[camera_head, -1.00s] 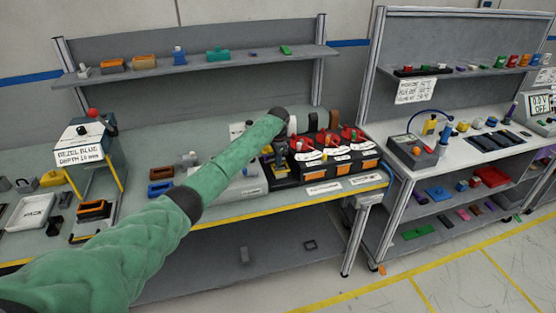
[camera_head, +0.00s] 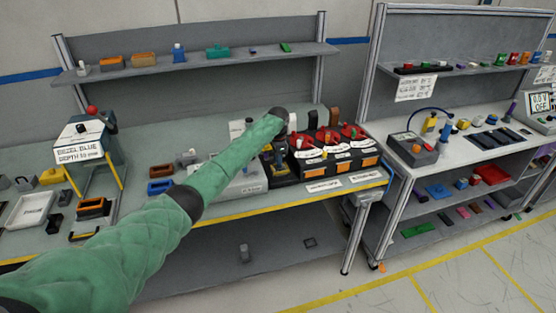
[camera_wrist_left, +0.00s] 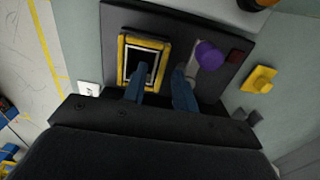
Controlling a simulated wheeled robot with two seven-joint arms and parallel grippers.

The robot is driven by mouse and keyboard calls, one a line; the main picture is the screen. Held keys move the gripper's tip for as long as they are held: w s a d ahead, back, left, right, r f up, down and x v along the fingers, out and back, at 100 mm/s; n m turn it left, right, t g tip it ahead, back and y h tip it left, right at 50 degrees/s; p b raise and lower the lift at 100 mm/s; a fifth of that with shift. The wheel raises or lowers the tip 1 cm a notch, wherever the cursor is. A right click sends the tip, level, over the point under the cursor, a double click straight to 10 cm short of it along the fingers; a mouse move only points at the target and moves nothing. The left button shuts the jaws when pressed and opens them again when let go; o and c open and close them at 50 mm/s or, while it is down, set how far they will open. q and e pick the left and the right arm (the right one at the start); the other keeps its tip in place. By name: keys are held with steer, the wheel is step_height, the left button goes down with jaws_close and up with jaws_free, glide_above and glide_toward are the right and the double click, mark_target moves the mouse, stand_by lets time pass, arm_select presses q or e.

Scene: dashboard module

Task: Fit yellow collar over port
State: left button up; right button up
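In the left wrist view a yellow rectangular collar (camera_wrist_left: 123,62) lies flat around a pale-edged dark opening, the port (camera_wrist_left: 140,58), on a dark plate (camera_wrist_left: 108,25). How fully it is seated cannot be told. My left gripper (camera_wrist_left: 159,84) has its two blue fingers apart. One finger overlaps the collar's lower opening, and the other is outside its right side. I see nothing clamped between them; whether they touch the collar is unclear. In the head view the dark plate (camera_head: 285,178) is at the bench's right part, partly behind my green left arm. My right gripper is not in view.
In the head view, a black unit with red parts (camera_head: 335,152) stands right of the plate.

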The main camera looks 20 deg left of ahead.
arm_select(q)
step_height(320, 180, up, 2)
steer(key=shift+b, duration=0.6)
step_height(320, 180, up, 5)
steer(key=shift+f+b, duration=0.1)
steer(key=shift+b, duration=1)
steer(key=shift+r, duration=0.5)
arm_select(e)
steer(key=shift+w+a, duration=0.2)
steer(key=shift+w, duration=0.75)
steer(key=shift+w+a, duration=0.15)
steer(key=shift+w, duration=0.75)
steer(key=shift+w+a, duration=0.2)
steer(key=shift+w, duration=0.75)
